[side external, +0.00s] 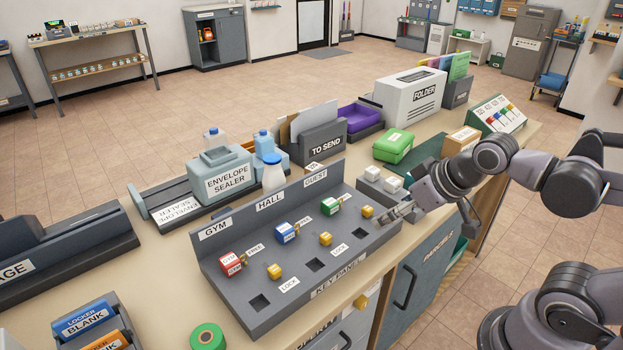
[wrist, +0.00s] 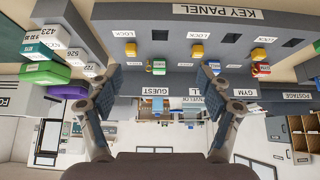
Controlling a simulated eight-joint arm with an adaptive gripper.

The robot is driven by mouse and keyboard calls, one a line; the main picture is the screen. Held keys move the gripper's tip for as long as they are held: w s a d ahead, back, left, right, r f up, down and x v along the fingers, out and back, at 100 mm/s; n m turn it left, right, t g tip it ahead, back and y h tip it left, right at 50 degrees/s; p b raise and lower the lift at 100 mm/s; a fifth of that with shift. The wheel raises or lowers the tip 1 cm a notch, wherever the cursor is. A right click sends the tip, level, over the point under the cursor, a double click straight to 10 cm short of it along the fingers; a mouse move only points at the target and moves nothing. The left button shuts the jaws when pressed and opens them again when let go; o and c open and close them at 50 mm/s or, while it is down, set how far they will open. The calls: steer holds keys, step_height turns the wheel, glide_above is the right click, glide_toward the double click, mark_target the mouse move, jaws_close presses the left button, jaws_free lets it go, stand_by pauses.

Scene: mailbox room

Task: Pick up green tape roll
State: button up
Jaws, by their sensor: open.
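The green tape roll (side external: 207,337) lies on the counter at the bottom edge of the side view, left of the front corner of the key panel (side external: 262,330). Its lower edge is near the picture's border. My gripper (side external: 405,212) is over the right end of the key panel, well to the right of the roll and far from it. In the wrist view my gripper (wrist: 162,78) is open, with nothing between its fingers. A small green patch shows at the right edge of the wrist view; I cannot tell what it is.
The key panel holds red (side external: 231,263), blue (side external: 286,233) and green (side external: 330,206) tagged keys and yellow pieces. A white bottle (side external: 273,175) and envelope sealer (side external: 222,178) stand behind the panel.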

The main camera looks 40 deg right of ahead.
steer(key=w+a+r+n+g+y, duration=0.1)
steer(key=w+a+r+n+g, duration=0.1)
steer(key=w+a+r+n, duration=0.35)
steer(key=n+g+h, duration=0.2)
steer(key=n+g, duration=0.3)
steer(key=n, duration=0.5)
glide_toward(206, 338)
steer(key=shift+w+f, duration=0.1)
steer(key=f, duration=0.6)
steer(key=d+f, duration=0.1)
steer(key=f, duration=0.3)
